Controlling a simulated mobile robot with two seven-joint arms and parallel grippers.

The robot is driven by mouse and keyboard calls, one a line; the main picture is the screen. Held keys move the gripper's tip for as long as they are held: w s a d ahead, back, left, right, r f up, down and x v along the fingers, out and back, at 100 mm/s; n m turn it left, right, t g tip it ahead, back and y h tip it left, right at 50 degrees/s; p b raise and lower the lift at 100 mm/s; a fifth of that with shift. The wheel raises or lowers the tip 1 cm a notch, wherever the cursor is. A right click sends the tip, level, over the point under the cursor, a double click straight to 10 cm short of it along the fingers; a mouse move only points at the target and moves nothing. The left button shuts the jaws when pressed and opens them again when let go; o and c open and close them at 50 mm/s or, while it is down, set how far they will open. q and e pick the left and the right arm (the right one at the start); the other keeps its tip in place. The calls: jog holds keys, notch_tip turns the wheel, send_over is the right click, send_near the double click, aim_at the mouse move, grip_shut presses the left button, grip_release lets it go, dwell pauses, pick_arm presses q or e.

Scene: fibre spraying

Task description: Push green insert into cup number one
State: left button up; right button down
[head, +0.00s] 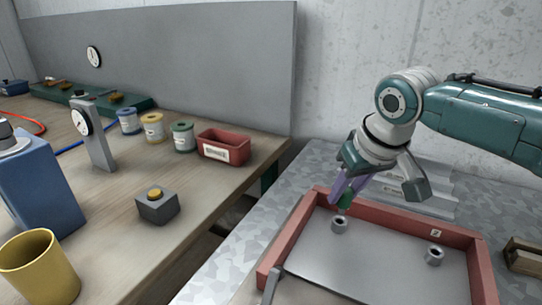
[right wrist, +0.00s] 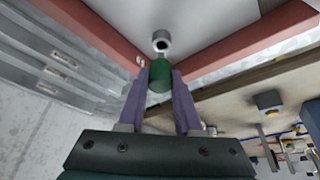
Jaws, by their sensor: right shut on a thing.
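My right gripper (head: 346,194) is shut on the green insert (head: 347,203), holding it between its purple fingers. The insert is just above the left metal cup (head: 339,225) in the red-walled tray (head: 385,207). A second cup (head: 435,256) stands to the right, near a wall label that seems to read 2. The left cup's number cannot be read. My left gripper is not in view.
A wooden bench at left holds a red bin (head: 224,148), several spools, a grey box with a yellow button (head: 157,205), a dial gauge stand (head: 97,135), a blue container (head: 42,185) and a yellow cup (head: 40,270). The tray floor between the cups is clear.

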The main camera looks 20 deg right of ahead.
aim_at(343, 206)
jog(key=shift+f, duration=0.2)
dwell(0.8)
jog(key=shift+p, duration=0.7)
dwell(0.6)
jog(key=shift+f, duration=0.2)
jog(key=shift+f+b, duration=1.25)
jog(key=shift+f, duration=0.2)
jog(key=c, duration=0.5)
grip_release()
jog(key=shift+r, duration=0.1)
